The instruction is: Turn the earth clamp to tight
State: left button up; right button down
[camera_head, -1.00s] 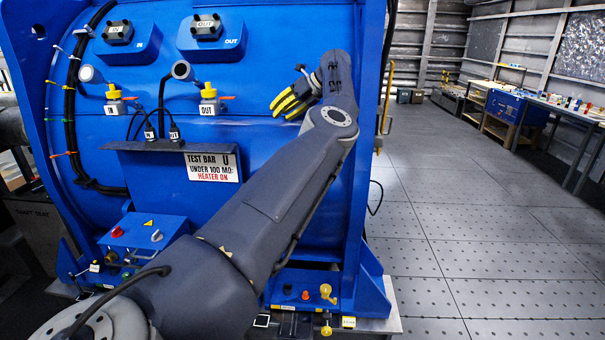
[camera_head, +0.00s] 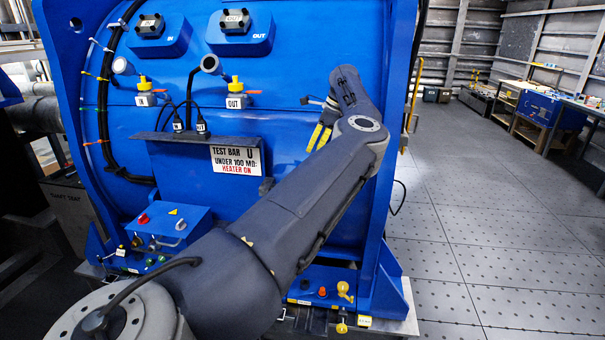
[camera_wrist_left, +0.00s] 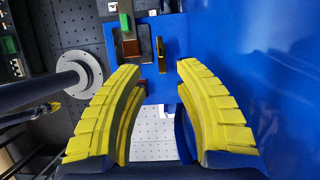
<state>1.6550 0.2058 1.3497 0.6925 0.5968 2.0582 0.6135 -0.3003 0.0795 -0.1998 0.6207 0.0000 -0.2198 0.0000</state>
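My left gripper (camera_head: 319,138) is in front of the right part of the blue motor housing (camera_head: 290,90), its yellow fingers pointing down and left. In the left wrist view the gripper (camera_wrist_left: 160,85) is open, with nothing between its fingers. Beyond the fingertips a blue ledge (camera_wrist_left: 153,92) carries a copper-coloured block (camera_wrist_left: 131,48), a green piece (camera_wrist_left: 126,22) and a narrow brass bar (camera_wrist_left: 161,55). I cannot tell for sure which fitting is the earth clamp. A yellow fitting (camera_head: 344,291) sits low on the motor's right foot, well below the gripper. My right gripper is not in view.
A blue box with a red button (camera_head: 168,228) stands at the motor's lower left. A shelf with the test bar sign (camera_head: 236,160) is left of my forearm. Yellow valves (camera_head: 235,88) are higher up. The floor (camera_head: 480,230) to the right is clear.

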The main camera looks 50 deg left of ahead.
pick_arm(q)
jog(key=x, duration=1.1)
jog(key=shift+c, duration=0.3)
grip_shut()
